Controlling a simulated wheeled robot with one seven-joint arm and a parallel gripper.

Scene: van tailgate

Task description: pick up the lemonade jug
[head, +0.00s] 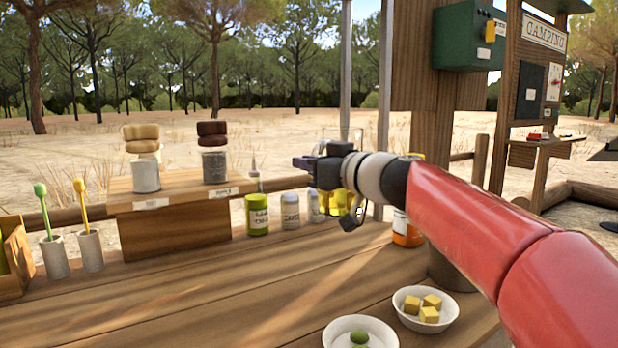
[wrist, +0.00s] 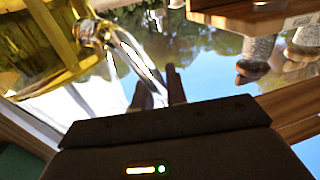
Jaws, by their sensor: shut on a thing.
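The lemonade jug is a clear glass jug with yellow liquid. In the head view the jug (head: 336,204) shows partly below and behind my gripper (head: 318,168), which hides much of its body. In the wrist view the jug (wrist: 40,45) fills the upper left, tilted in the picture, and its clear glass handle (wrist: 130,55) reaches toward my gripper's dark fingers (wrist: 158,87). My gripper is shut on the jug at its handle. I cannot tell whether the base touches the table.
Jars, including a green one (head: 257,214), stand left of the jug on the wooden table (head: 200,300). A wooden riser (head: 175,212) holds two mills. An orange-labelled jar (head: 406,232) is partly behind my arm. Bowls of yellow cubes (head: 411,318) and green fruit (head: 335,338) stand in front.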

